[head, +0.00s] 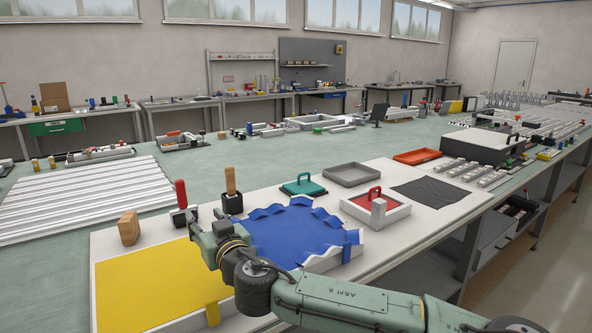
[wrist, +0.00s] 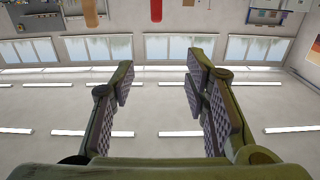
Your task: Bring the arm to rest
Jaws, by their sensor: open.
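My arm (head: 345,297) reaches in from the lower right of the head view, over the front of the bench. Its end, with my gripper (head: 197,228), is low over the board, near a red-handled tool (head: 181,194). In the wrist view my gripper (wrist: 159,85) shows two padded fingers spread wide apart with nothing between them. The wrist view looks upside down toward the windows (wrist: 175,48) and the ceiling lights. A red handle (wrist: 156,10) shows at its top edge, beyond the fingers.
A wooden-handled tool (head: 230,180), a wooden block (head: 129,228), a blue wavy-edged sheet (head: 290,233) and a yellow sheet (head: 145,282) are close to my arm. A white box with a red handle (head: 353,212) stands to the right. The green bench top (head: 270,160) is partly clear behind.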

